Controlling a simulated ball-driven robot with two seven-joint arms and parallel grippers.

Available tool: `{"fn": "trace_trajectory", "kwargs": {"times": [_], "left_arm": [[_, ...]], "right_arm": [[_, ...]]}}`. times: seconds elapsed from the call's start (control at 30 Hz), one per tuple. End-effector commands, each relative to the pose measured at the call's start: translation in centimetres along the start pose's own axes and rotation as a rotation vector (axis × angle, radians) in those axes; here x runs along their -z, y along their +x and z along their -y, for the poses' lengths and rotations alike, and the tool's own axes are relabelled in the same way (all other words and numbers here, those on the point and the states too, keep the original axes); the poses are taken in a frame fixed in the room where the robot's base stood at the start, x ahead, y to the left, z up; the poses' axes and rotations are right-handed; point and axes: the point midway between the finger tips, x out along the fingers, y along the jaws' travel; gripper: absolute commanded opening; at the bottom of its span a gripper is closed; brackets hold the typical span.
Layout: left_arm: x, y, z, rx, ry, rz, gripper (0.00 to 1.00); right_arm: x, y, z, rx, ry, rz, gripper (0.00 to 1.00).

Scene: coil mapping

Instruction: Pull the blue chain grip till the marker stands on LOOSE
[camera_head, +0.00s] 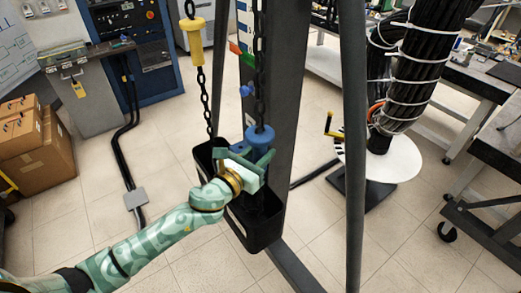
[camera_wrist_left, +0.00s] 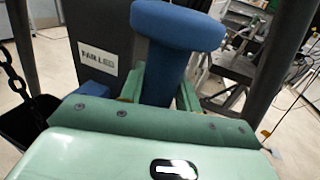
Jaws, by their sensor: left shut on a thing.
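The blue chain grip (camera_head: 260,137) hangs on a dark chain in front of the grey column, low over a black bin. My left gripper (camera_head: 254,163) is shut around it just below its wide top. In the left wrist view the blue grip (camera_wrist_left: 178,28) stands between the two green fingers of my left gripper (camera_wrist_left: 160,90). A coloured scale strip (camera_head: 245,25) runs up the column, with a small red-orange tab (camera_head: 234,47) at its left edge. I cannot read the word LOOSE or tell which mark the tab stands on. My right gripper is not in view.
A yellow chain grip (camera_head: 195,35) hangs higher up at the left. The black bin (camera_head: 250,233) sits below my left gripper. A dark frame leg (camera_head: 355,130) stands to the right. Cardboard boxes (camera_head: 35,150) are at the far left; the floor between is mostly clear.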

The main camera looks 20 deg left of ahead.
Motion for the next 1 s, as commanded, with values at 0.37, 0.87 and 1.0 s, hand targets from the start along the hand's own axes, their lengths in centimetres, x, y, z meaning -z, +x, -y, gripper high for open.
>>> {"fn": "trace_trajectory", "kwargs": {"times": [0.37,0.87,1.0], "left_arm": [[0.5,-0.1,0.1,0.001,-0.002,-0.006,0.0],[0.5,-0.9,0.0,0.0,0.0,-0.004,0.55],[0.6,-3.7,0.0,0.001,0.0,-0.006,0.55]], "right_arm": [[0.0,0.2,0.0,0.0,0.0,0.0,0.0],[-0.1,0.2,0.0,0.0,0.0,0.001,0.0],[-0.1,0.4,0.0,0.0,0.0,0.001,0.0]]}}
